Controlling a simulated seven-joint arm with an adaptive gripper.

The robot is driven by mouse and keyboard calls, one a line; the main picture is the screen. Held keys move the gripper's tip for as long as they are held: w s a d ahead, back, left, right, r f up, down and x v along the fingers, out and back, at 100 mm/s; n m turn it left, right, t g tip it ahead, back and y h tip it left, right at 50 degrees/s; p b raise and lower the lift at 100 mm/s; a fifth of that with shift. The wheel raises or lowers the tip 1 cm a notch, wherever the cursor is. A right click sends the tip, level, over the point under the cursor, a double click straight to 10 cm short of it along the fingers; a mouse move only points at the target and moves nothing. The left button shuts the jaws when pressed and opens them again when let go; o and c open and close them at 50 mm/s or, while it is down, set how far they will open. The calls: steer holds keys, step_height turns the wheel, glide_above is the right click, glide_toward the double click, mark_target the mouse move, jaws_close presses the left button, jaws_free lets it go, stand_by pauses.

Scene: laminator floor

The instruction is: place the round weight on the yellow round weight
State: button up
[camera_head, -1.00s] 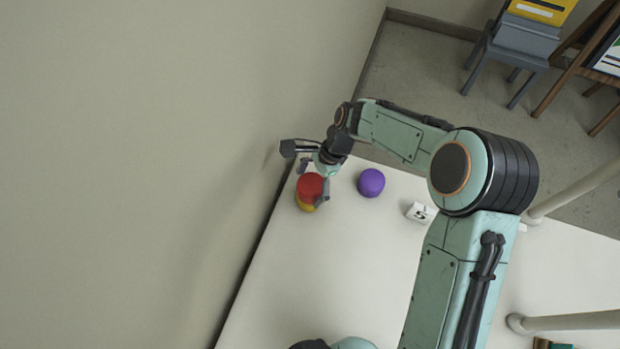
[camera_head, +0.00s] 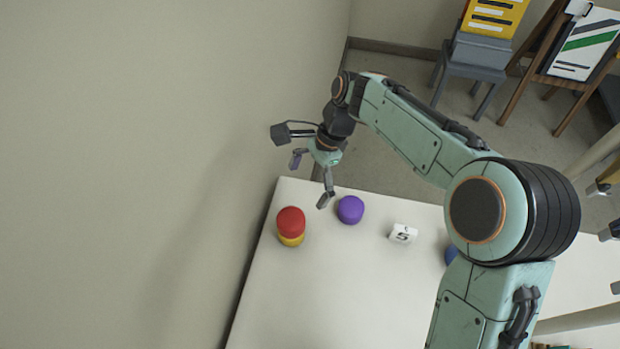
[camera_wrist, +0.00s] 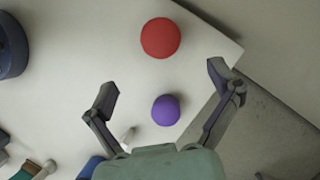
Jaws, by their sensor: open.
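The red round weight (camera_head: 291,220) sits on top of the yellow round weight (camera_head: 291,240) near the table's far left corner. In the wrist view the red weight (camera_wrist: 160,38) hides the yellow one beneath it. My gripper (camera_head: 311,182) is open and empty, raised above and apart from the stack. Its two fingers are spread wide in the wrist view (camera_wrist: 165,82). A purple round weight (camera_head: 350,210) stands on the table to the right of the stack; it also shows between the fingers in the wrist view (camera_wrist: 166,110).
A white block marked 5 (camera_head: 403,233) and a blue object (camera_head: 451,254), partly hidden by my arm, are on the white table (camera_head: 320,300). A wall (camera_head: 120,150) runs along the left. A grey chair (camera_head: 478,55) and a wooden stand (camera_head: 535,75) stand behind.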

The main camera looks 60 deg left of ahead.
steer(key=shift+w+r, duration=0.1)
steer(key=shift+r, duration=0.3)
steer(key=shift+w+d, duration=0.1)
steer(key=w+d+r+t, duration=0.1)
steer(key=w+d+r, duration=0.2)
steer(key=d, duration=0.5)
steer(key=w+d+r+t, duration=0.1)
steer(key=w+d+r, duration=0.15)
steer(key=d, duration=0.55)
steer(key=w+d+r+t, duration=0.1)
steer(key=w+d+r, duration=0.15)
steer(key=d, duration=0.65)
steer(key=s+d+n+t, duration=0.1)
steer(key=s+d, duration=0.9)
steer(key=d, duration=0.2)
steer(key=shift+d+f+y, duration=0.25)
steer(key=shift+d+y, duration=0.15)
